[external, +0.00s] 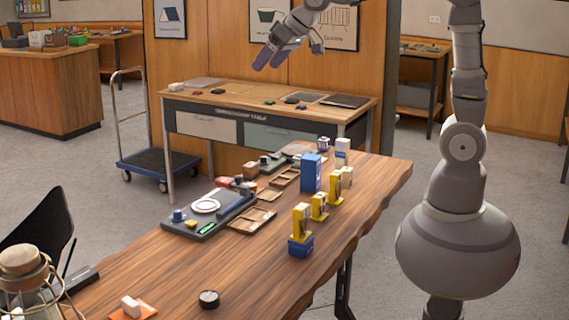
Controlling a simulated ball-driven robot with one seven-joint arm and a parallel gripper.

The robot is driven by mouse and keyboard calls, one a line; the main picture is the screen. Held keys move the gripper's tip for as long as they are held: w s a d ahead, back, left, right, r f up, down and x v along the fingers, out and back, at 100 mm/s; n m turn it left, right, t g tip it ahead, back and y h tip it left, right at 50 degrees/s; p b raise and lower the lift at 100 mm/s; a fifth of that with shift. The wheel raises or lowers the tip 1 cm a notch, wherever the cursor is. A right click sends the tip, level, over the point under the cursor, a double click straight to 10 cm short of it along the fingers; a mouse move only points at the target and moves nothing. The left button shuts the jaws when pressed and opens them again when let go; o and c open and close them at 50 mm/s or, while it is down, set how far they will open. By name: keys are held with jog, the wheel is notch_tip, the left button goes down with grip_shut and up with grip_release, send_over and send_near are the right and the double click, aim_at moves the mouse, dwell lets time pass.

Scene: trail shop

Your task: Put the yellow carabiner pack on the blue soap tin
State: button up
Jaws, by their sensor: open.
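Three yellow carabiner packs stand in a row on the wooden table: a near one (300,222), a middle one (319,206) and a far one (334,188). The blue soap tin (301,247) is at the near end of the row. The near pack's lower edge meets the tin's top in the picture; I cannot tell whether it stands on the tin or just behind it. My gripper (270,60) is open and empty, raised high at the back, well away from the packs and the tin.
A tall blue box (311,172) and a white-and-blue container (342,152) stand behind the packs. Wooden trays (252,220) and a dark tray (232,222) with a plate lie to the left. A round black item (209,299) lies in front; the near tabletop is mostly clear.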

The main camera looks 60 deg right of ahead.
jog(key=s+d+r+t, duration=0.2)
jog(key=r, duration=0.8)
jog(key=s+d+r+t, duration=0.3)
jog(key=r, duration=0.8)
jog(key=s+d+r+t+h, duration=0.1)
jog(key=s+d+r+t, duration=0.1)
jog(key=r, duration=0.8)
jog(key=shift+s+d+r+t, duration=0.3)
jog(key=shift+s+t, duration=0.1)
jog(key=shift+s, duration=0.25)
jog(key=shift+f, duration=0.15)
